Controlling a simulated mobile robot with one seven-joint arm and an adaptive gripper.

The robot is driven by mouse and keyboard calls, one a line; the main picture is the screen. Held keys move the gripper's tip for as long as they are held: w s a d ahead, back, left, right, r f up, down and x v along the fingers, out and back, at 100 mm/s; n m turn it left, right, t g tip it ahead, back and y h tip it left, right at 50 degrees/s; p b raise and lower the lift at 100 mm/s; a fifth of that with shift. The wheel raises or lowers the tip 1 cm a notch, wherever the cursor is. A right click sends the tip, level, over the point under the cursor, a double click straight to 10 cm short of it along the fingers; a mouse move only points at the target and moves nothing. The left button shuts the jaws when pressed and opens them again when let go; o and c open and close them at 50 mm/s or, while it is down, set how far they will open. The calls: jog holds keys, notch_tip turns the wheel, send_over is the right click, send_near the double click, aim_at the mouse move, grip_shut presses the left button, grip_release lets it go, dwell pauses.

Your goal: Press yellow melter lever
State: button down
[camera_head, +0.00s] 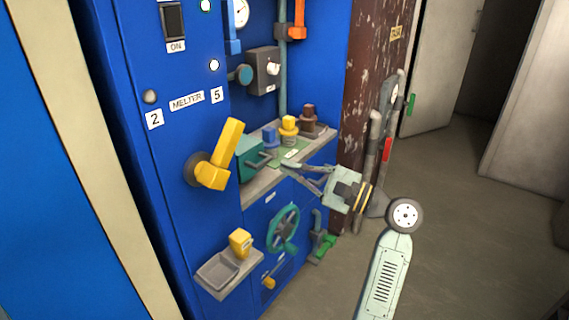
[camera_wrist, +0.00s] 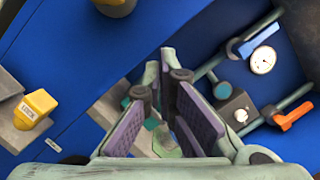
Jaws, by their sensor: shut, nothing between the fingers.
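The yellow melter lever (camera_head: 226,150) is mounted on a round dark pivot on the blue cabinet front, below the MELTER label (camera_head: 187,100). Its arm points up and slightly right. My gripper (camera_head: 287,170) is right of the lever, in front of the work shelf, and apart from the lever. Its fingers are shut with nothing held. In the wrist view my gripper (camera_wrist: 158,75) fills the lower middle. A yellow part cut off at the top edge (camera_wrist: 116,6) looks like part of the lever, but I cannot be sure.
A shelf (camera_head: 262,185) holds a teal box (camera_head: 250,160) and small blue, yellow and brown items. A lower ledge (camera_head: 216,292) carries a yellow block (camera_head: 240,241). A green handwheel (camera_head: 284,227) is below my gripper. A rusty post (camera_head: 368,70) stands right; open floor (camera_head: 450,220) lies beyond.

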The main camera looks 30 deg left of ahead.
aim_at(223, 155)
jog(key=s+a+r+p, duration=0.2)
jog(key=s+a+r, duration=0.1)
jog(key=a, duration=0.5)
jog(key=shift+s+r+p, duration=0.3)
jog(key=shift+s+r, duration=0.1)
jog(key=shift+s, duration=0.05)
jog(key=shift+r, duration=0.1)
jog(key=shift+s+r+n, duration=0.1)
jog(key=shift+r+n, duration=0.1)
jog(key=shift+n, duration=0.2)
